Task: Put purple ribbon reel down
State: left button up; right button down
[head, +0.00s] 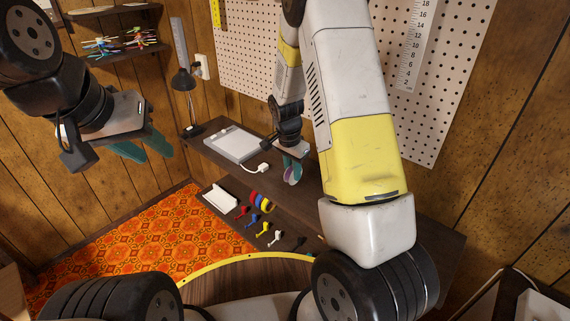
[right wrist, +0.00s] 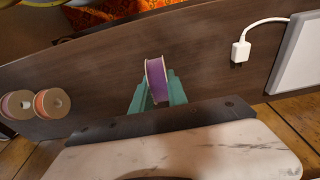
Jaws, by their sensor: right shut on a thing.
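The purple ribbon reel (right wrist: 157,80) has pale rims and stands on edge between the teal fingers of my right gripper (right wrist: 158,92). My right gripper is shut on it. In the head view the reel (head: 292,175) shows just below my right gripper (head: 291,160), over the dark brown desk (head: 222,164). I cannot tell whether the reel touches the desk top. My left gripper (head: 143,148) is empty and open, its teal fingers apart, off to the left and away from the desk.
A pink reel (right wrist: 17,105) and an orange reel (right wrist: 51,103) stand on the desk in the right wrist view. A white plug (right wrist: 240,50) and a pale flat panel (right wrist: 300,55) lie on the other side. A black lamp (head: 182,82) stands at the desk's far end.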

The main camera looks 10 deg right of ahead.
aim_at(290, 169)
jog(key=shift+w+d+f, duration=0.1)
jog(key=shift+f, duration=0.8)
jog(key=shift+w+d+f, duration=0.1)
jog(key=shift+f, duration=0.8)
jog(key=shift+f, duration=0.1)
jog(key=c, duration=1.3)
grip_release()
jog(key=r, duration=0.4)
jog(key=a+r, duration=0.1)
jog(key=r, duration=0.2)
jog(key=s+r, duration=0.1)
jog(key=r, duration=0.3)
jog(key=shift+a+r, duration=0.25)
jog(key=shift+r, duration=0.1)
jog(key=s+r+n+t+y, duration=0.3)
jog(key=s+r+n, duration=0.8)
jog(key=s+r, duration=1)
jog(key=shift+s+a+t+y, duration=0.3)
jog(key=shift+s+a+t, duration=0.15)
jog(key=shift+s+t, duration=0.7)
jog(key=shift+s, duration=0.1)
